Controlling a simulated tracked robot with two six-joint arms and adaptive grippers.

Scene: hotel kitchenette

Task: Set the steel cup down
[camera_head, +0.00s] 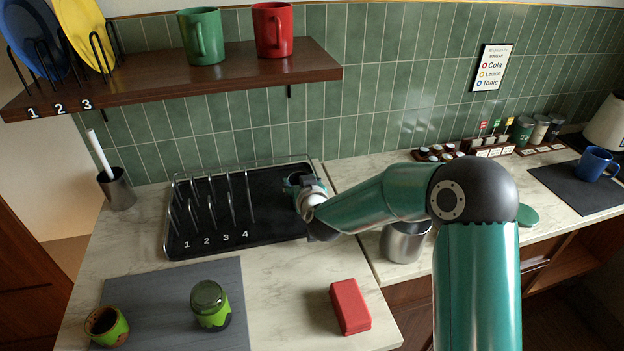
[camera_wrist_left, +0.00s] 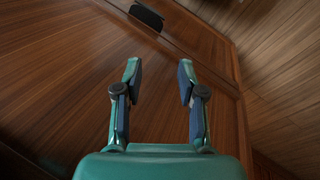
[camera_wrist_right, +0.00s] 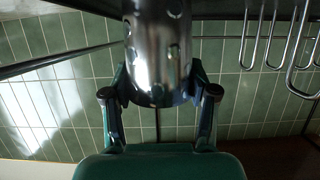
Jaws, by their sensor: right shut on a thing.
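The steel cup (camera_wrist_right: 158,52) is shiny and dimpled. In the right wrist view it stands between the fingers of my right gripper (camera_wrist_right: 160,92), which is shut on it. In the head view my right gripper (camera_head: 297,181) is over the right end of the black dish rack tray (camera_head: 275,215), and the cup is hidden or too small to make out. I cannot tell whether the cup touches the tray. My left gripper (camera_wrist_left: 160,82) is open and empty, facing brown wooden panels in the left wrist view; it is not in the head view.
Wire dividers (camera_head: 211,202) numbered 1 to 4 fill the tray's left part; its right part is bare. A steel container (camera_head: 404,243) stands beside my right arm. A red box (camera_head: 350,306), green jar (camera_head: 210,306) and utensil holder (camera_head: 117,190) are on the counter.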

